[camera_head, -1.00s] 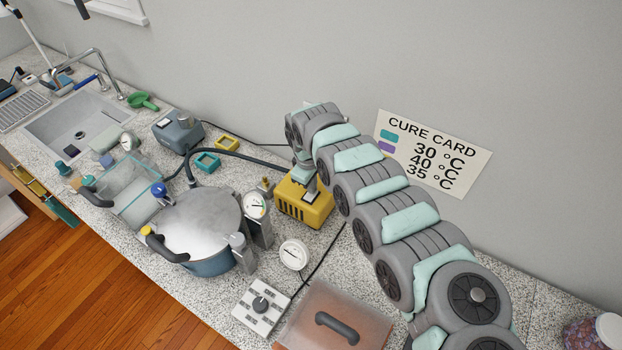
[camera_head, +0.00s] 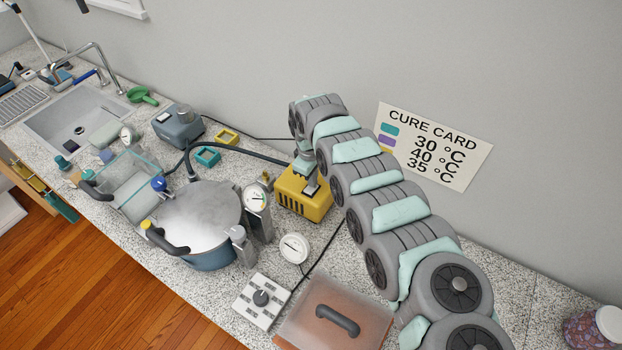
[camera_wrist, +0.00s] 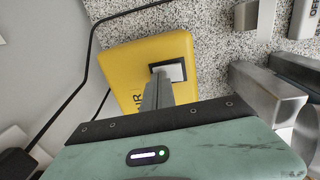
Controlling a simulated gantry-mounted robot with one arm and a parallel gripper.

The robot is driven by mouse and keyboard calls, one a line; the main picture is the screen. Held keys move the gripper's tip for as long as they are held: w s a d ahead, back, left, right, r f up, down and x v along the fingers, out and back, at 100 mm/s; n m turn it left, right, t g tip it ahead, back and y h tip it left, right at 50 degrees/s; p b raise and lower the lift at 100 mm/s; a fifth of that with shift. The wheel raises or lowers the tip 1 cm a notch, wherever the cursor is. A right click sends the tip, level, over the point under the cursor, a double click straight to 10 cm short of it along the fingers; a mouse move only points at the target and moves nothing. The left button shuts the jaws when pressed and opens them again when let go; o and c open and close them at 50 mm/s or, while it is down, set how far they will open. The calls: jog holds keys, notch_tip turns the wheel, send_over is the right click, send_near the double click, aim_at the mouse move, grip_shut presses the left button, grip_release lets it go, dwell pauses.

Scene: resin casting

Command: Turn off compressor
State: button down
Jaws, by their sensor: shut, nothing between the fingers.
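The compressor is a yellow box (camera_head: 302,193) with dark vent slots, on the counter near the wall. In the wrist view the yellow box (camera_wrist: 170,55) fills the upper middle, with part of its black lettering showing. A pale rocker switch in a dark frame (camera_wrist: 172,71) is on its top. My gripper (camera_wrist: 158,76) is shut and empty, its fingertips at the left part of the switch. I cannot tell whether they touch it. In the head view my gripper (camera_head: 312,186) points down over the box's top. The switch's setting is hard to tell.
A pressure pot (camera_head: 200,220) with gauge stands left of the compressor. A grey-blue pump (camera_head: 178,127) stands behind left. The cure card (camera_head: 433,147) is on the wall.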

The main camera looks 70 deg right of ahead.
jog(key=shift+w+a+r+p, duration=0.1)
jog(key=shift+a+p, duration=0.15)
jog(key=shift+p, duration=0.1)
jog(key=shift+w+a+r+p, duration=0.1)
jog(key=shift+a+p, duration=0.3)
jog(key=shift+p, duration=0.5)
jog(key=shift+a+p, duration=0.2)
jog(key=shift+p, duration=0.15)
jog(key=shift+r+p, duration=0.4)
jog(key=shift+p, duration=0.05)
notch_tip(320, 180, up, 13)
jog(key=d+p, duration=0.1)
jog(key=shift+d, duration=0.3)
